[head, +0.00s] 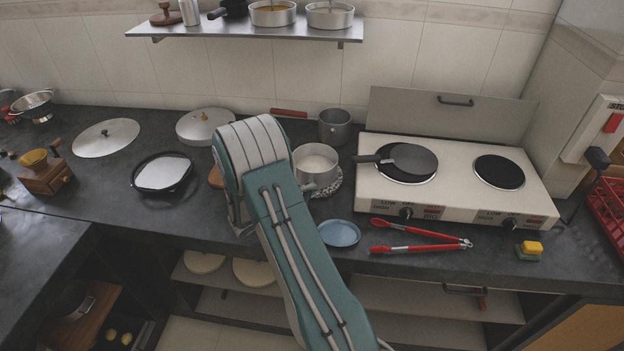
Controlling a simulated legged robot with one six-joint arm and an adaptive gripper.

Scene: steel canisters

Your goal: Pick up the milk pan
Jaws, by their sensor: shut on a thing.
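A small grey saucepan (335,126) with a red handle (289,112) pointing left stands at the back of the counter, left of the stove. A wider steel pan (316,163) with a pale inside stands in front of it on a patterned mat (334,184). I cannot tell for certain which of the two is the milk pan. My teal and grey arm reaches up from the bottom and bends just left of the steel pan, covering part of its left side. My gripper is hidden behind the arm, so its jaws and anything in them do not show.
A two-plate stove (455,205) with a dark frying pan (408,159) stands right. Red tongs (420,236) and a blue plate (338,233) lie near the front edge. A dark pan (162,174) and lids (106,137) are left. A shelf (245,30) with pots hangs above.

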